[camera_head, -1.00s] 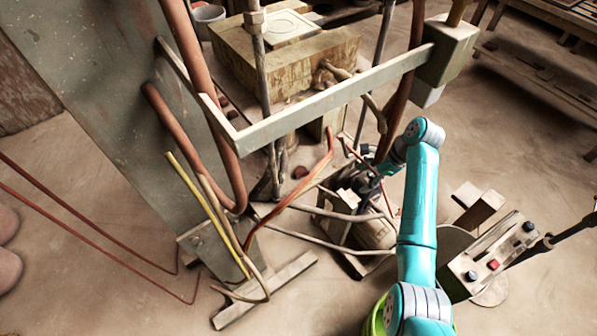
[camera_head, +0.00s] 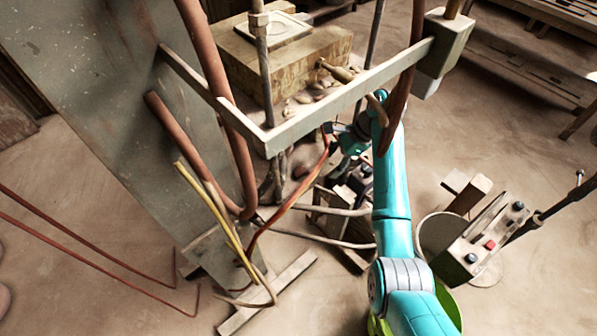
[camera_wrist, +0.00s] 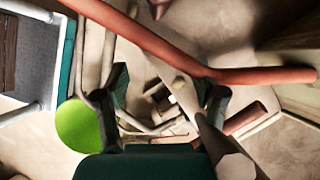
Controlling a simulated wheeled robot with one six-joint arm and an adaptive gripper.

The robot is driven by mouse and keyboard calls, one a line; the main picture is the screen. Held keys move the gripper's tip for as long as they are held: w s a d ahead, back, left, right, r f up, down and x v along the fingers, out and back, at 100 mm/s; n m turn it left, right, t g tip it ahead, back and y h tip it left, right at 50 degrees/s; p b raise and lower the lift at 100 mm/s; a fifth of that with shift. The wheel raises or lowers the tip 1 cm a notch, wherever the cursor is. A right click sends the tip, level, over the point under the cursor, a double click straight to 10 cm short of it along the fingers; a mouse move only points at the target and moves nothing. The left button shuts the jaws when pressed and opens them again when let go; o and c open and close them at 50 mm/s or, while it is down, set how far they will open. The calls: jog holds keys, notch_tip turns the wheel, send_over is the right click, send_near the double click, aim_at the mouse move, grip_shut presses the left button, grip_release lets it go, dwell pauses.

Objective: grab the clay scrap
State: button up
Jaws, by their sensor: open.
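Several small tan lumps (camera_head: 304,98) lie at the right front of the wooden block on the press. They look like clay, but I cannot tell which one is the clay scrap. My gripper (camera_head: 346,135) is just below and behind the press's metal rail, lower than the lumps and apart from them. The rail and a red hose partly cover it. In the wrist view my gripper (camera_wrist: 165,95) shows its two dark fingers spread apart with nothing held between them. I cannot make out the clay scrap for certain in the wrist view.
The metal rail (camera_head: 330,95) crosses in front of the press. Thick red hoses (camera_head: 218,110) and a steel rod (camera_head: 264,70) stand near it. A red hose (camera_wrist: 150,42) crosses the wrist view. A control box (camera_head: 485,242) stands at the right.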

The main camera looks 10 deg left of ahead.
aim_at(302, 170)
jog(key=shift+s+a, duration=0.3)
jog(key=shift+a, duration=0.6)
jog(key=shift+s+a, duration=0.3)
jog(key=shift+a, duration=0.6)
jog(key=shift+s+a+f, duration=0.2)
jog(key=shift+s+a, duration=0.05)
jog(key=shift+a, duration=0.5)
jog(key=shift+s+a+f, duration=0.15)
jog(key=shift+s+a, duration=0.1)
jog(key=shift+a, duration=0.45)
jog(key=shift+s+a+f, duration=0.2)
jog(key=shift+s+a, duration=0.05)
jog(key=shift+a, duration=0.5)
jog(key=c, duration=1.2)
